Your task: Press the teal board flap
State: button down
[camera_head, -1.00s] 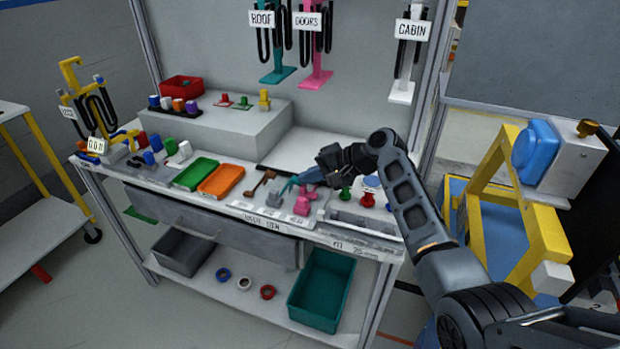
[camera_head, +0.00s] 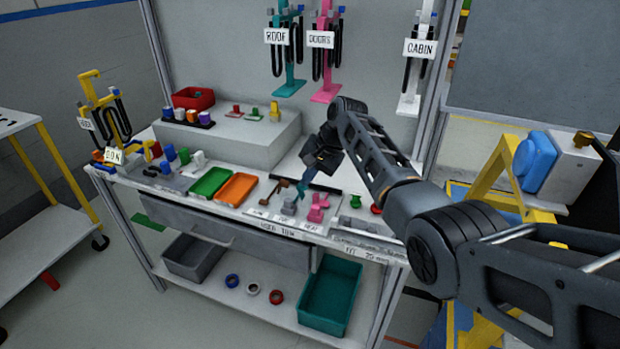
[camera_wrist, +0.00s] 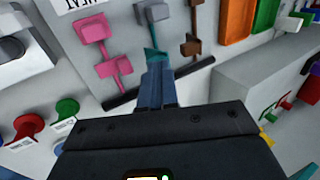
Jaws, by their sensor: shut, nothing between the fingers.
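A small teal piece (camera_wrist: 152,52) shows on the board in the wrist view, between a grey block (camera_wrist: 152,13) and my fingertips. I take it as part of the teal flap; the fingers cover the rest. My gripper (camera_wrist: 156,68) is shut and empty, its blue-grey fingers right at the teal piece. I cannot tell whether they touch it. Teal flap and fingers are hard to separate there.
Pink pieces (camera_head: 317,208) stand close right of the grey block. An orange tray (camera_head: 236,188) and a green tray (camera_head: 211,182) lie to the left. A dark bar (camera_wrist: 180,75) crosses beside the fingers. A grey raised box (camera_head: 229,139) stands behind.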

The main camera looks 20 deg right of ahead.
aim_at(288, 183)
jog(key=shift+w+a+f+g+h+b, duration=0.1)
jog(key=shift+w+a+g+h+b, duration=0.6)
jog(key=shift+a+g+h+b, duration=0.25)
jog(key=shift+d, duration=0.1)
jog(key=shift+w, duration=0.15)
jog(key=shift+w+a+f+b, duration=0.2)
jog(key=shift+w+a+b, duration=0.3)
jog(key=shift+b, duration=0.3)
jog(key=shift+w+a+f+b, duration=0.15)
jog(key=shift+w+a+b, duration=0.35)
jog(key=shift+b, duration=0.3)
jog(key=shift+r, duration=0.1)
jog(key=shift+r+p, duration=0.7)
jog(key=shift+r, duration=0.05)
